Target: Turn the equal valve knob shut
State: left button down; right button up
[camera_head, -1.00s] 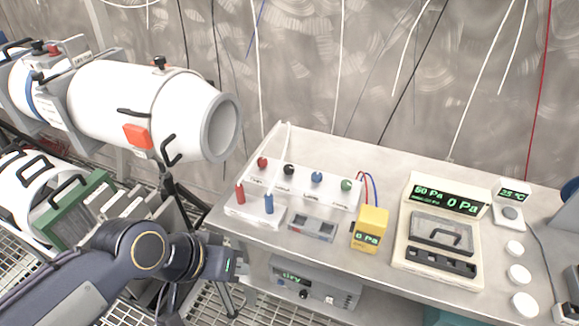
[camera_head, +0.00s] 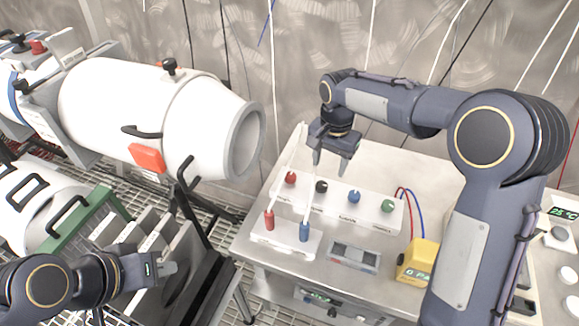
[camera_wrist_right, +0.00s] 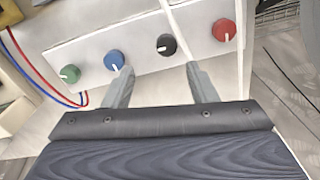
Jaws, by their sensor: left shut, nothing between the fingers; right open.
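A white valve panel (camera_head: 335,203) carries a row of knobs: red (camera_head: 290,178), black (camera_head: 321,186), blue (camera_head: 354,197) and green (camera_head: 388,206). Their labels are too small to read surely, so I cannot tell which is the equal valve. The wrist view shows the green (camera_wrist_right: 69,74), blue (camera_wrist_right: 114,60), black (camera_wrist_right: 167,45) and red (camera_wrist_right: 223,30) knobs with white pointer marks. My right gripper (camera_head: 331,162) is open and empty above the panel. Its fingers (camera_wrist_right: 162,86) point toward the blue and black knobs, apparently touching neither. My left gripper (camera_head: 171,268) is shut and empty, left of the bench.
Red (camera_head: 269,220) and blue (camera_head: 304,232) handles stand in front of the panel. A grey box (camera_head: 354,257) and a yellow meter (camera_head: 416,262) are on the bench. A thin white tube rises by the panel. A big white cylinder (camera_head: 160,105) fills the left.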

aim_at(322, 184)
jog(key=shift+w+a+f, duration=0.3)
jog(key=shift+w+a, duration=0.05)
jog(key=shift+a, duration=0.15)
jog(key=shift+f, duration=0.3)
notch_tip(322, 184, down, 7)
jog(key=shift+f, duration=0.1)
jog(key=c, duration=1)
